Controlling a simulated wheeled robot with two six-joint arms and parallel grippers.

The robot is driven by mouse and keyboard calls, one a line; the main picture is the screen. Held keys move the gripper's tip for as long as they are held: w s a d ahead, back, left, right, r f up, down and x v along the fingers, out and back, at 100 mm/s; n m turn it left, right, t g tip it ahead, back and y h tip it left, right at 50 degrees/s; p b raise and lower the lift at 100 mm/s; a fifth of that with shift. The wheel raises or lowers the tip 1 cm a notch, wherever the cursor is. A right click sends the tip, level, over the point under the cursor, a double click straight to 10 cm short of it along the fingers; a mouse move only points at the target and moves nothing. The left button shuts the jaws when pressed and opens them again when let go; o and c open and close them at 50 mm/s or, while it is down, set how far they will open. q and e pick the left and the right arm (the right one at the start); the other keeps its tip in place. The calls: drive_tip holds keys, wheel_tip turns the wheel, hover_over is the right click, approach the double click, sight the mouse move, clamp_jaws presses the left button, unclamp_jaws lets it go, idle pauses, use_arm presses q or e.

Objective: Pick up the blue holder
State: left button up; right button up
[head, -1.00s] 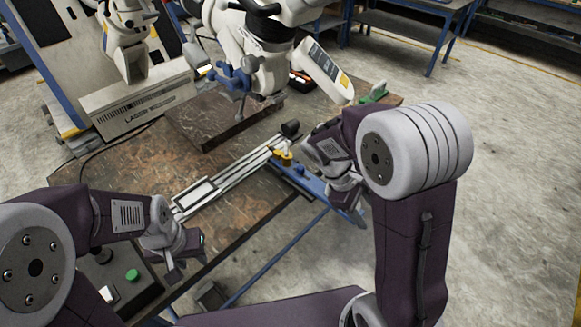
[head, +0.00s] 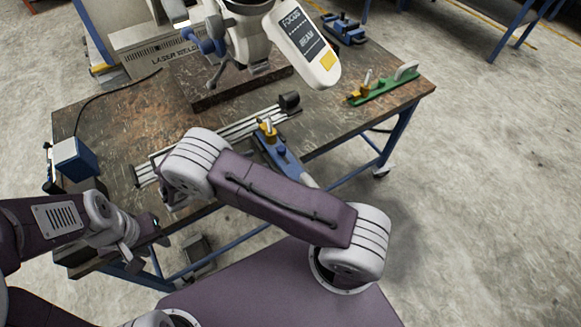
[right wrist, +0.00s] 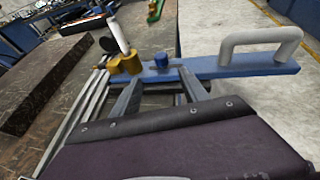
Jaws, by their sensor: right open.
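The blue holder (head: 286,163) is a long flat blue bar with a yellow fitting and a blue knob. It lies at the table's near edge in the head view, partly covered by my right arm. In the right wrist view the blue holder (right wrist: 205,68) shows its white loop handle at the right. My right gripper (right wrist: 158,85) is open and empty, its fingers pointing at the holder's bar near the knob; contact cannot be told. In the head view my arm mostly hides it. My left gripper (head: 138,240) hangs at the table's near left edge, its jaws unclear.
A metal rail (head: 235,130) lies beside the holder. A green holder (head: 385,88) lies at the table's right, and another blue one (head: 343,28) is farther back. The microscope arm (head: 240,35) stands over a dark slab (head: 215,90). A blue box (head: 76,158) is at left.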

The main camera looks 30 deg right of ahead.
sight(278, 152)
drive_tip(key=x, duration=0.4)
drive_tip(key=shift+s+d+r+p, duration=0.15)
drive_tip(key=shift+d+p, duration=0.05)
drive_tip(key=shift+p, duration=0.2)
drive_tip(key=shift+d, duration=0.35)
drive_tip(key=p+x, duration=0.1)
drive_tip(key=x, duration=0.3)
drive_tip(key=shift+d+f, duration=0.1)
drive_tip(key=shift+f, duration=0.15)
drive_tip(key=shift+d+f, duration=0.2)
drive_tip(key=shift+d, duration=0.05)
drive_tip(key=shift+a, duration=0.15)
drive_tip(key=c, duration=0.5)
drive_tip(key=shift+r, duration=0.1)
clamp_jaws()
